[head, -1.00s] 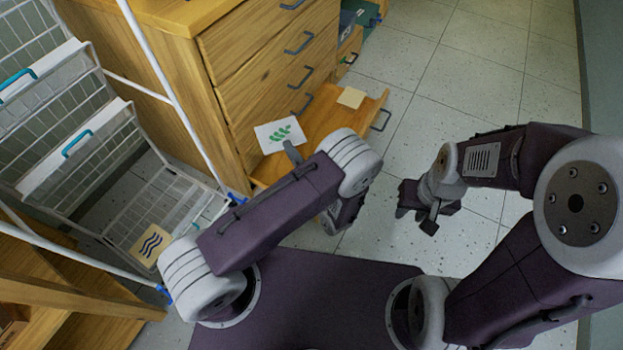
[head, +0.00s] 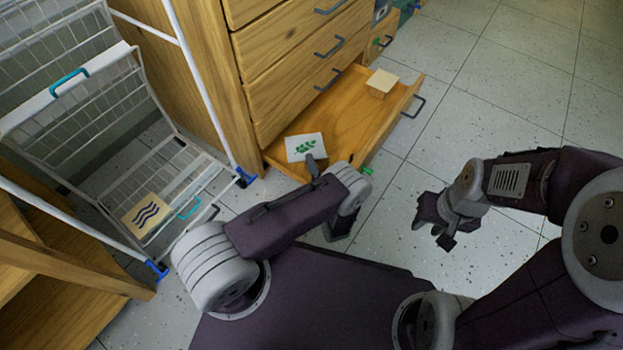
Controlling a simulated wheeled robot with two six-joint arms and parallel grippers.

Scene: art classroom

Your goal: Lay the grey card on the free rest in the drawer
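The light grey card (head: 304,146) with a green leaf print shows over the near left part of the open bottom drawer (head: 343,122). My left gripper (head: 313,166) is at the card's lower edge and appears shut on it; most of the gripper is hidden behind my forearm. Any rest under the card is hidden. My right gripper (head: 434,232) is open and empty above the floor, right of the drawer.
The wooden cabinet (head: 290,60) rises behind the drawer, with closed drawers and grey handles. A white wire basket rack (head: 95,130) stands at left, with a wave-marked tan card (head: 145,214) at its bottom. A wooden shelf (head: 60,260) is at lower left. Tiled floor at right is clear.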

